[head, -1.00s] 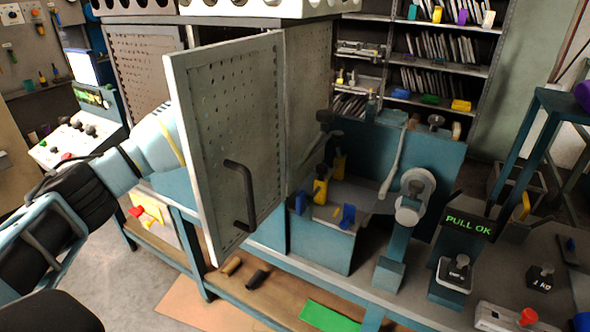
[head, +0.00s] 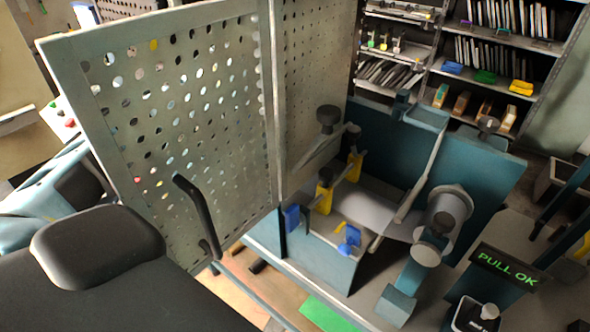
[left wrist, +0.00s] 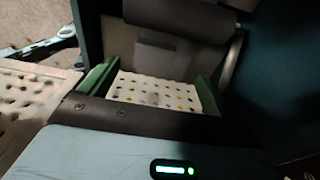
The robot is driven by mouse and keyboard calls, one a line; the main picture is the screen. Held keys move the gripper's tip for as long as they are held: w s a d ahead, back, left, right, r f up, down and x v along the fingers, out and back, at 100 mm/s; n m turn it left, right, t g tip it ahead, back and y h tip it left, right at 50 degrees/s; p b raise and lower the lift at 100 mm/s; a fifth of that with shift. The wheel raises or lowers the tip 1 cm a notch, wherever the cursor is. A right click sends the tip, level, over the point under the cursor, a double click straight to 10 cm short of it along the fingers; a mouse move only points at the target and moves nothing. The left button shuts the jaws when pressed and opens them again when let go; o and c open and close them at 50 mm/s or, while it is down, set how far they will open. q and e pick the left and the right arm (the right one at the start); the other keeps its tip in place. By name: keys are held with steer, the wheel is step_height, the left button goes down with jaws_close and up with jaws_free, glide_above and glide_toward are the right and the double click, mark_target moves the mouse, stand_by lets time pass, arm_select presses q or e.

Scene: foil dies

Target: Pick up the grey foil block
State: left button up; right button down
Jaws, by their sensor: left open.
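I cannot pick out a grey foil block for certain in either view. In the left wrist view my left gripper (left wrist: 152,88) is open, with green pads on its two fingers and nothing visible between them. A pale perforated surface shows behind the gap. In the head view my left arm (head: 45,205) enters at the left edge and passes behind the perforated door (head: 180,110), which hides its gripper. My right gripper is in neither view.
The door stands open with a black handle (head: 197,215). Right of it is a teal press (head: 450,150) with blue and yellow clips. A "PULL OK" display (head: 505,268) stands at the right. Shelves (head: 480,80) at the back hold plates and small blocks.

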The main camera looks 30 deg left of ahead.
arm_select(q)
steer(key=shift+s+d+f, duration=0.1)
steer(key=shift+d+f, duration=0.05)
steer(key=shift+f, duration=1.1)
steer(key=shift+d+f, duration=0.1)
steer(key=f, duration=0.1)
steer(key=d+f, duration=0.1)
steer(key=f, duration=0.2)
steer(key=shift+s+d, duration=0.25)
steer(key=shift+s, duration=0.15)
steer(key=shift+f, duration=0.4)
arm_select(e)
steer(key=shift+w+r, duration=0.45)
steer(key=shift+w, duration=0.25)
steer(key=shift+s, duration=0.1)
arm_select(q)
steer(key=shift+c, duration=0.9)
steer(key=c, duration=0.9)
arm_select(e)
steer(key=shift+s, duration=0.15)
